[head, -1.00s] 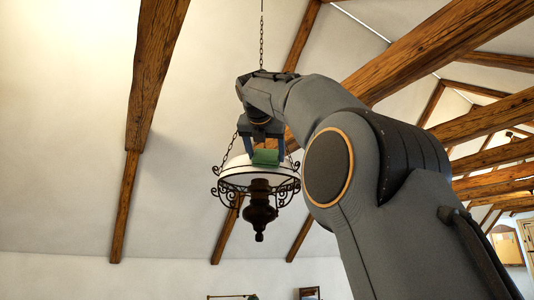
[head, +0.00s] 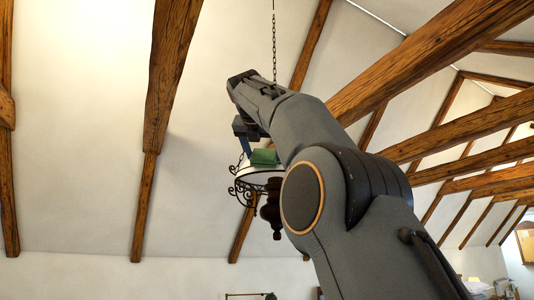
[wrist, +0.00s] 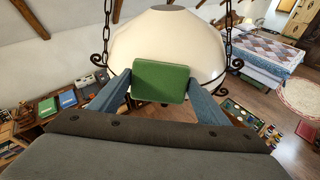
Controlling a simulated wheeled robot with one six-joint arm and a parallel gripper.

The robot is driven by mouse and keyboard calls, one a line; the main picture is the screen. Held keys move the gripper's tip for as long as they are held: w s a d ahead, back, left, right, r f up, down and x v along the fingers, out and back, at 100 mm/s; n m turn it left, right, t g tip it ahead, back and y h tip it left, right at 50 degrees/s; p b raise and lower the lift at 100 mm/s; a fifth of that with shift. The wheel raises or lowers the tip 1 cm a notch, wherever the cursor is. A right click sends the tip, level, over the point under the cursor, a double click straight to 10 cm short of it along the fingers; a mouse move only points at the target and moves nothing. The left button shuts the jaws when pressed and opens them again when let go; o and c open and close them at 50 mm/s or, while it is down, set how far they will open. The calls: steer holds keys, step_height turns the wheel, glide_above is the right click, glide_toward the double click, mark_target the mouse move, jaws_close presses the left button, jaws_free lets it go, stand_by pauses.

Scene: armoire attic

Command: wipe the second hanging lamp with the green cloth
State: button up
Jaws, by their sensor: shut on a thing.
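My gripper (head: 258,150) is shut on the green cloth (head: 264,157), a small thick pad. In the wrist view the cloth (wrist: 161,82) sits between the two blue fingers, in front of the lower part of a white lamp shade (wrist: 168,40). Whether the cloth touches the shade cannot be told. The hanging lamp (head: 271,208) has a dark turned body and black scrollwork, and hangs from a chain. My arm hides its right side in the head view, and the gripper and cloth cover part of the shade. No other lamp shows clearly.
Wooden beams (head: 430,55) slope across the ceiling at the right. Lamp chains (wrist: 228,28) flank the shade. Far below are a bed (wrist: 255,48), a desk with books (wrist: 68,98) and a round rug (wrist: 298,95). Open air lies left of the lamp.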

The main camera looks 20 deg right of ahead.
steer(key=shift+r+v, duration=0.2)
steer(key=shift+v, duration=1.25)
steer(key=shift+r+v, duration=0.25)
steer(key=shift+v, duration=1.25)
steer(key=shift+d, duration=0.1)
steer(key=shift+r+v, duration=0.25)
steer(key=shift+v, duration=1.15)
steer(key=shift+f, duration=0.1)
